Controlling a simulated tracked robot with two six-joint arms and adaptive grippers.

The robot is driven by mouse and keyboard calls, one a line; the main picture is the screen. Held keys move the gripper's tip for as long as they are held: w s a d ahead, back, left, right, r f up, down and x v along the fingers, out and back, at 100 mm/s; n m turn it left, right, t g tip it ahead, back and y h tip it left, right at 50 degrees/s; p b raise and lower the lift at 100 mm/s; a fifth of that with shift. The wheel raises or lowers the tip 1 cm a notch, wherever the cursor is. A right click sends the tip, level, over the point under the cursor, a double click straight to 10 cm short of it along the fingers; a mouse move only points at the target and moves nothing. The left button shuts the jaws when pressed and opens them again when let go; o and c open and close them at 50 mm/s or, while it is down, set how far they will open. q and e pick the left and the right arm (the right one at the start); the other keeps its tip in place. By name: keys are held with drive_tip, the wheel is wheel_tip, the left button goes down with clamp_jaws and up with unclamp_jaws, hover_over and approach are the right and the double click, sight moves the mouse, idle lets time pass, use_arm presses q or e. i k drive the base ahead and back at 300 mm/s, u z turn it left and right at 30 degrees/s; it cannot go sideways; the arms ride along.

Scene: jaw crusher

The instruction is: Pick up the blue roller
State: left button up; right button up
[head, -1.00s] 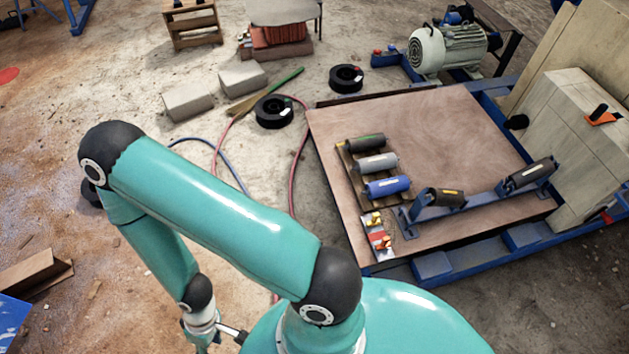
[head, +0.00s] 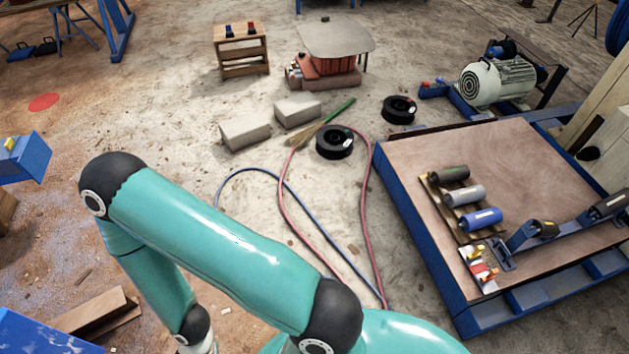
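The blue roller (head: 481,220) lies on a small wooden rack (head: 436,197) on the brown-topped platform, at the right of the head view. It is the nearest of three rollers there; a grey roller (head: 465,195) and a dark green-black roller (head: 450,174) lie behind it. My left arm crosses the lower left of the view, well apart from the rollers. Its gripper is below the bottom edge of the picture. My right arm and gripper are not in view.
The platform (head: 420,160) has a blue frame. A blue bracket (head: 525,237) with dark rollers stands right of the blue roller, and a small tray (head: 480,272) with coloured parts lies in front. Hoses (head: 285,205), black spools (head: 334,142) and grey blocks (head: 245,131) lie on the floor.

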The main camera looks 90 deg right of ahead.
sight(482, 218)
drive_tip(key=u, duration=0.4)
drive_tip(key=i, duration=0.35)
drive_tip(key=z, duration=2.3)
drive_tip(key=i, duration=0.2)
drive_tip(key=z, duration=1.7)
drive_tip(key=k, duration=0.55)
drive_tip(key=z, duration=0.35)
drive_tip(key=i, duration=2)
drive_tip(key=u, duration=0.3)
